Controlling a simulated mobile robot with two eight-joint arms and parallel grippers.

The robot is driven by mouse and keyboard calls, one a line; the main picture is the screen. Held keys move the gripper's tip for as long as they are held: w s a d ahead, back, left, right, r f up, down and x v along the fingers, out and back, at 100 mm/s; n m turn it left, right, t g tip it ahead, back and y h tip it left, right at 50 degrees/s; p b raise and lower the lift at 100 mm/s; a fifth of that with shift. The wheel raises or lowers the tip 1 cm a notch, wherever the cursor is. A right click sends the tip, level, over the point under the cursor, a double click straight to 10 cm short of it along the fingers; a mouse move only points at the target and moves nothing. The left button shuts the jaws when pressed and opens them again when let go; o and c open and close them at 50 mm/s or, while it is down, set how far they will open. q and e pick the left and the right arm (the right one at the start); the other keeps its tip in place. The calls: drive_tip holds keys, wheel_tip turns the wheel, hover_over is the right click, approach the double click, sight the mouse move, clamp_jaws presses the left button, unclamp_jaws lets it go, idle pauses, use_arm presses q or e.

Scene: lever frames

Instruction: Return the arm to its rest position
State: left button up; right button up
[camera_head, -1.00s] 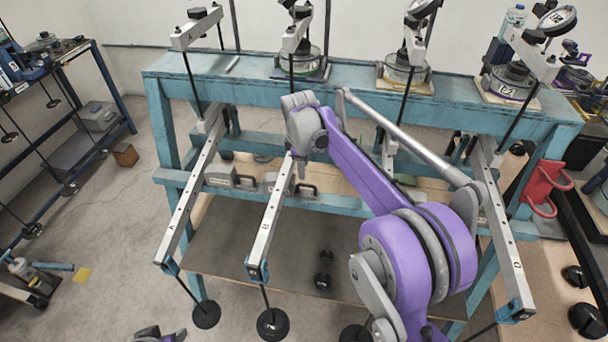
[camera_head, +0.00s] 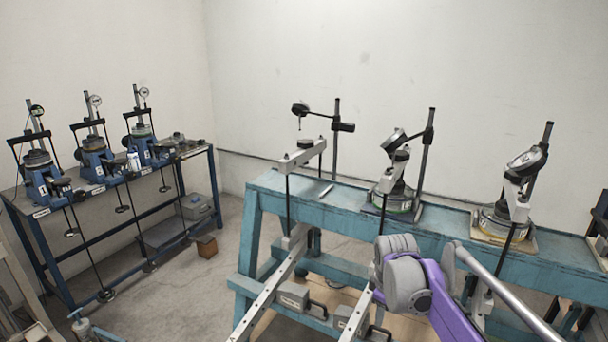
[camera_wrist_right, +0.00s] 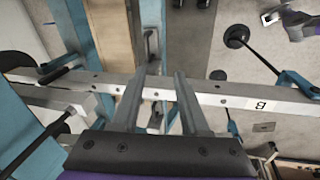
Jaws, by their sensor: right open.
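My right arm (camera_head: 445,300) is purple and grey and reaches over the teal bench at the lower right of the head view. Its grey wrist joint (camera_head: 405,280) hides part of the bench; the fingers are not clear there. The metal lever marked B (camera_wrist_right: 225,100) crosses behind the fingertips. I cannot tell whether they touch it. It also shows in the head view (camera_head: 356,318). My left gripper is not seen in the head view.
The teal bench (camera_head: 330,205) carries several gauge stands. Another lever (camera_head: 268,292) sticks out left of lever B. A blue table (camera_head: 160,178) with several blue devices stands at the left wall. A small brown box (camera_head: 205,246) lies on the open floor between.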

drive_tip(key=s+a+f+m+t, duration=0.1)
drive_tip(key=s+f+m, duration=0.1)
drive_tip(key=s, duration=0.7)
drive_tip(key=s+a+f+m+t, duration=0.1)
drive_tip(key=s+f+m, duration=0.2)
drive_tip(key=s, duration=0.6)
drive_tip(key=s+a+f+m+t+y, duration=0.1)
drive_tip(key=s+a+f+m, duration=0.1)
drive_tip(key=s+m, duration=0.3)
drive_tip(key=s+f, duration=0.1)
drive_tip(key=s, duration=0.3)
drive_tip(key=shift+s+f, duration=0.15)
drive_tip(key=shift+s, duration=0.1)
drive_tip(key=shift+d, duration=0.1)
